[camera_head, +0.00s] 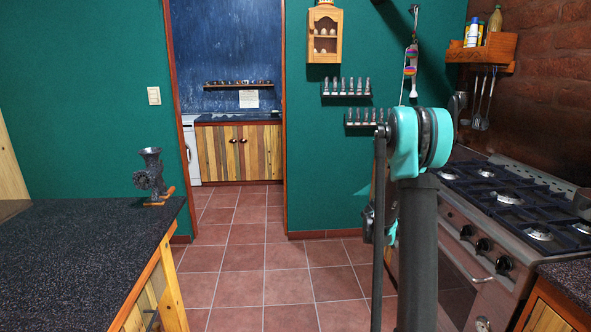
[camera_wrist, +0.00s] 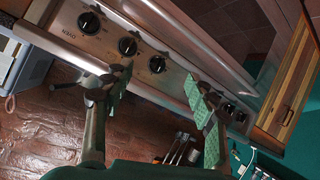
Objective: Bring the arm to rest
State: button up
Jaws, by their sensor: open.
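My arm (camera_head: 415,230) rises upright in the right half of the head view, with a turquoise joint at its top. In the wrist view my gripper (camera_wrist: 158,82) is open, its two green-padded fingers spread wide apart with nothing between them. The stove front with its black knobs (camera_wrist: 128,46) shows beyond the fingers, and the wrist view is tilted. In the head view the gripper is mostly hidden behind the arm; only a few dark and turquoise parts show there.
The stove (camera_head: 475,250) stands right of my arm. A dark counter (camera_head: 80,250) with a meat grinder (camera_head: 151,178) is at the left. A wooden cabinet (camera_head: 324,33) and spice racks (camera_head: 346,94) hang on the green wall. The tiled floor (camera_head: 255,265) is clear toward the doorway.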

jog(key=s+a+f+n+y, duration=0.1)
jog(key=s+a+n+y, duration=0.4)
jog(key=s+a, duration=0.9)
jog(key=s+a+f+n+t+y, duration=0.1)
jog(key=s+a+n+y, duration=0.5)
jog(key=s+a, duration=0.8)
jog(key=s+f, duration=0.1)
jog(key=s, duration=0.2)
jog(key=shift+s+a+f+n+y, duration=0.2)
jog(key=shift+a+n+y, duration=0.1)
jog(key=shift+y, duration=0.1)
jog(key=shift+c, duration=0.3)
